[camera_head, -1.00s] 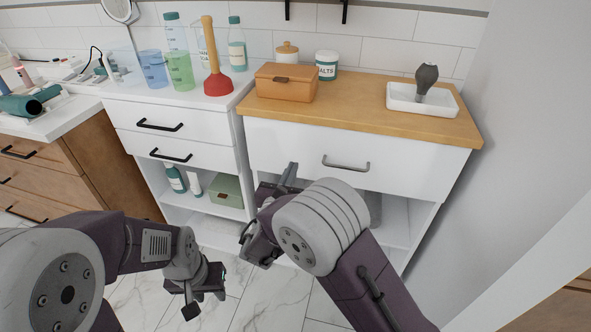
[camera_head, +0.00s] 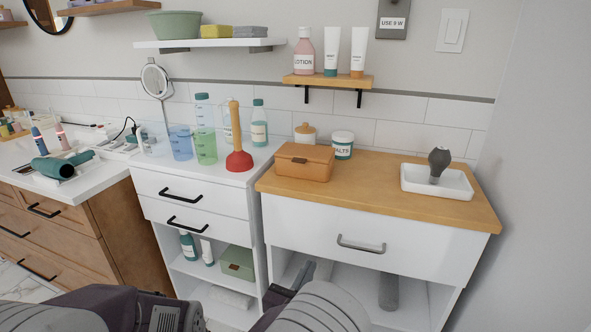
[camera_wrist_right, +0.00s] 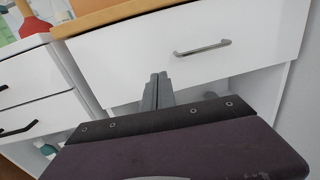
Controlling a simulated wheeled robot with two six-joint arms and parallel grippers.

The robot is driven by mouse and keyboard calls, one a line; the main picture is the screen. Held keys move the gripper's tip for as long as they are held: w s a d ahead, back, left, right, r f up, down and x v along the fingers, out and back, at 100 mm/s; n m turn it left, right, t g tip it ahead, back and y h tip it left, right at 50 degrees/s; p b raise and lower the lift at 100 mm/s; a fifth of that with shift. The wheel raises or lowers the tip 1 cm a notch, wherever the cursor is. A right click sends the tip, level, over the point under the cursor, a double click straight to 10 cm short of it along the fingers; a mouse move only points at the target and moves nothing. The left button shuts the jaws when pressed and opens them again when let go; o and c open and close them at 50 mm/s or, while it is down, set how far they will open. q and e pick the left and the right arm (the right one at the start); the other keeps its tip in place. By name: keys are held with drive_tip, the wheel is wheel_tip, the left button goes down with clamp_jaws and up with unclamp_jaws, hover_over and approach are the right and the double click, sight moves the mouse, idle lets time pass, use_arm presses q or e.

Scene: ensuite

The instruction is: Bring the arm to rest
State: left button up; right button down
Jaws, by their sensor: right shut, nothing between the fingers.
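My right gripper (camera_head: 303,275) shows at the bottom middle of the head view, mostly behind my own arm. In the right wrist view its two grey fingers (camera_wrist_right: 158,80) are together and empty. They point toward the white drawer front below the wooden counter, with no clear contact. My left arm shows at the bottom left of the head view; its gripper is out of the picture.
The white cabinet (camera_head: 318,222) with a drawer handle (camera_head: 361,244) stands ahead. On top are an orange-brown box (camera_head: 304,162), a salts jar (camera_head: 342,145) and a white tray (camera_head: 420,184). A red plunger (camera_head: 239,160) stands to the left. A grey wall (camera_head: 535,200) bounds the right.

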drive_tip(key=d+r+m+g+h, duration=0.2)
drive_tip(key=d+m+h, duration=0.1)
drive_tip(key=d, duration=0.5)
drive_tip(key=d+r+m+g+h, duration=0.2)
drive_tip(key=d+m+h, duration=0.1)
drive_tip(key=d, duration=0.4)
drive_tip(key=s+d+f+m+g, duration=0.3)
drive_tip(key=s+d+m+g, duration=0.5)
drive_tip(key=d, duration=0.5)
drive_tip(key=s+f+m+g+y, duration=0.55)
drive_tip(key=s+f+m, duration=0.2)
drive_tip(key=s, duration=0.45)
drive_tip(key=s+a+f+m+y, duration=0.3)
drive_tip(key=a+f+m+y, duration=0.1)
drive_tip(key=a+m, duration=0.15)
drive_tip(key=w+a+m+t+y+p, duration=0.2)
drive_tip(key=w+a+m+y, duration=0.25)
drive_tip(key=a, duration=0.35)
wheel_tip(320, 180, up, 26)
drive_tip(key=p, duration=2.6)
drive_tip(key=shift+w+d+r+h, duration=0.2)
drive_tip(key=shift+w+r+h, duration=0.05)
drive_tip(key=shift+w+h, duration=0.15)
